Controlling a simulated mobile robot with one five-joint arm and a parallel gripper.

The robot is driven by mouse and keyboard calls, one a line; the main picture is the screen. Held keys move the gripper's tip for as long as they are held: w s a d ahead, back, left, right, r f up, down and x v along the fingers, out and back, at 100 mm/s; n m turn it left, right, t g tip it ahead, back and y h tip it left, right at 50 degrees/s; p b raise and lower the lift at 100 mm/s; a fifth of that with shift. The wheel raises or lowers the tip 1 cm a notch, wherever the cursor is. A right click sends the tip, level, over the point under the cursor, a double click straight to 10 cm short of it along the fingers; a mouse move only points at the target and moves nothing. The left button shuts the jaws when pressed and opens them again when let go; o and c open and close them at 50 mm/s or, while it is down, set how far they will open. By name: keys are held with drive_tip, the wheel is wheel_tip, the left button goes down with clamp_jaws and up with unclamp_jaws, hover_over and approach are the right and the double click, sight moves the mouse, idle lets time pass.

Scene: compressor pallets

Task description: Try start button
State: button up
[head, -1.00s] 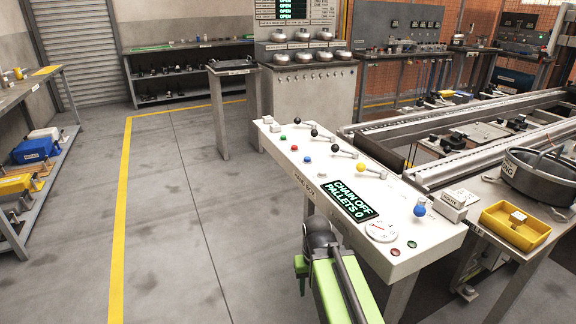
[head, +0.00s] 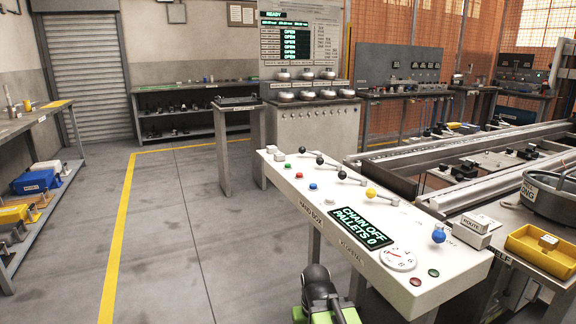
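The control panel (head: 330,240) is a long white sloping box on legs, labelled HAND BOX, in the middle of the head view. A dark red round piece (head: 415,281) and a dark green one (head: 433,272) sit at the near end. Part of my green and dark arm shows at the bottom, before the panel; my gripper's fingers do not show.
The panel's display (head: 362,227) reads CHAIN OFF, PALLETS 0. Black-, yellow- and blue-knobbed levers stand on the panel. A conveyor frame (head: 410,170) and a yellow tray (head: 545,262) lie to the right. Open floor (head: 180,230) with a yellow line is at left.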

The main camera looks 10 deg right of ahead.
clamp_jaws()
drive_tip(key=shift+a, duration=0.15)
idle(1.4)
